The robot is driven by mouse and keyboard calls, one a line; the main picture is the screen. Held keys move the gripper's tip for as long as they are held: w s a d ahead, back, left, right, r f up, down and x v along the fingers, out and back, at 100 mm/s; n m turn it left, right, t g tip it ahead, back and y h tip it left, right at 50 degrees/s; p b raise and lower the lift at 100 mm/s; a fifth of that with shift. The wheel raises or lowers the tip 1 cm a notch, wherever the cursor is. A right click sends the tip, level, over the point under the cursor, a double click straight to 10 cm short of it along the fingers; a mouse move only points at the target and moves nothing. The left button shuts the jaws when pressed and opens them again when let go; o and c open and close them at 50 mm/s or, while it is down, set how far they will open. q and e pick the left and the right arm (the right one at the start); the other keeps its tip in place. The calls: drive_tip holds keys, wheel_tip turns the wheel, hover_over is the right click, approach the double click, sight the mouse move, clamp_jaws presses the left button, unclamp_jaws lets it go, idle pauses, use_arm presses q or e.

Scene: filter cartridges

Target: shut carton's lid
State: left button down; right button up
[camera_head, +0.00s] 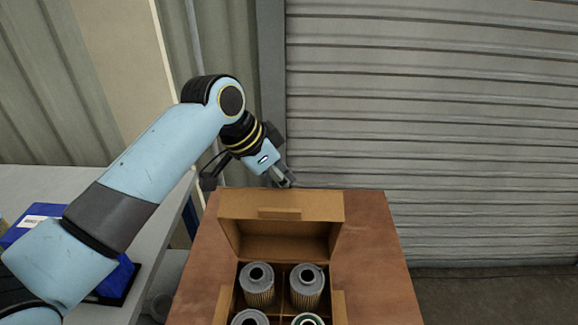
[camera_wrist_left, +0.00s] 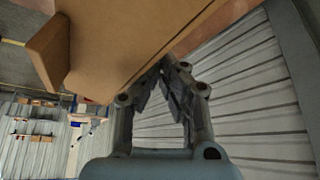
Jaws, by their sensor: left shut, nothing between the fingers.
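The open cardboard carton (camera_head: 338,306) stands on a brown table, with several filter cartridges (camera_head: 257,284) in its divided compartments. Its lid (camera_head: 280,237) stands raised at the far side, with a folded tuck flap along its upper edge. In the left wrist view a broad brown cardboard panel (camera_wrist_left: 130,40), likely the lid, runs close by the closed fingertips (camera_wrist_left: 165,68). I cannot tell whether they touch it. My right gripper is not in view.
The brown table (camera_head: 375,250) has bare room right and left of the carton. A grey bench (camera_head: 60,180) with a blue box (camera_head: 30,222) stands at the left. A ribbed shutter (camera_head: 430,120) closes off the back.

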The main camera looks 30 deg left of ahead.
sight(281, 191)
use_arm(q)
drive_tip(key=shift+s+d+r, duration=0.1)
drive_tip(key=shift+s+d, duration=0.15)
drive_tip(key=shift+s, duration=0.25)
drive_tip(key=shift+s+d+r, duration=0.1)
drive_tip(key=shift+s+d, duration=0.1)
drive_tip(key=shift+s, duration=0.25)
drive_tip(key=shift+f, duration=0.1)
drive_tip(key=shift+s+d, duration=0.25)
drive_tip(key=shift+s, duration=0.2)
wheel_tip(281, 191, up, 10)
drive_tip(key=w, duration=0.1)
drive_tip(key=shift+w+a, duration=0.4)
drive_tip(key=shift+a, duration=0.05)
idle(0.7)
